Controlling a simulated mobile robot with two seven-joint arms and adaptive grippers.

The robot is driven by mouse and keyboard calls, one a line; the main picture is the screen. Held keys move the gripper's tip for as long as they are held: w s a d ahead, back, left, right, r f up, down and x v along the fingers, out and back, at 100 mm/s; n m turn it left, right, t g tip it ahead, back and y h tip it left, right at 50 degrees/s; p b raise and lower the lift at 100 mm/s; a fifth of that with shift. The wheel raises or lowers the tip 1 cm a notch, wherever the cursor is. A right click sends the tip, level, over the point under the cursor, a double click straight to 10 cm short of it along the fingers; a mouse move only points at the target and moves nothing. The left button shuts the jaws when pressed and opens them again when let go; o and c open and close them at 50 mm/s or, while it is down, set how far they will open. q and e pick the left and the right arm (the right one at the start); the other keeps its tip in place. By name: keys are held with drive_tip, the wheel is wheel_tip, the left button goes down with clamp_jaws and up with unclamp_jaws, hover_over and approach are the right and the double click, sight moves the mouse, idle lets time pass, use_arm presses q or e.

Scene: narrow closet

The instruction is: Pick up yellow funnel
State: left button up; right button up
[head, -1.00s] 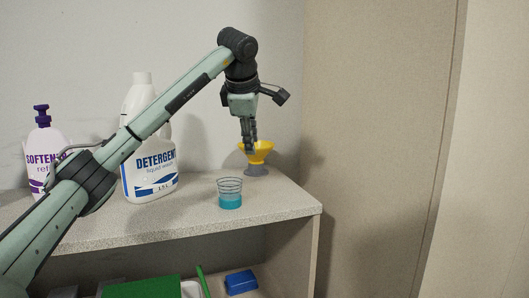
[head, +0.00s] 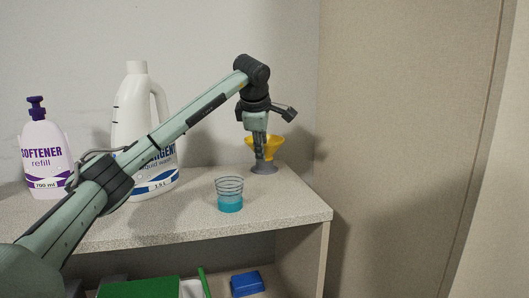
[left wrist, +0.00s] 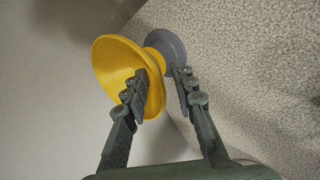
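The yellow funnel (head: 278,143) stands upright in a grey round base (head: 265,168) at the right end of the shelf top. My left gripper (head: 260,156) points down at the funnel and hides part of its bowl. In the left wrist view the funnel (left wrist: 112,62) shows its wide mouth, with the grey base (left wrist: 167,46) behind it. One finger of my left gripper (left wrist: 162,80) lies over the bowl's inside. The other is beyond the rim on the right. A gap shows between the fingers, with the rim in it; contact is unclear. My right gripper is not in view.
A clear cup with blue liquid (head: 230,196) stands left of the funnel, near the front edge. A white detergent bottle (head: 135,95) and softener bottle (head: 43,150) stand at left. A beige panel (head: 400,130) rises at right. A blue item (head: 246,283) lies on the lower shelf.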

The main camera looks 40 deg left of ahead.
use_arm(q)
clamp_jaws()
idle(0.4)
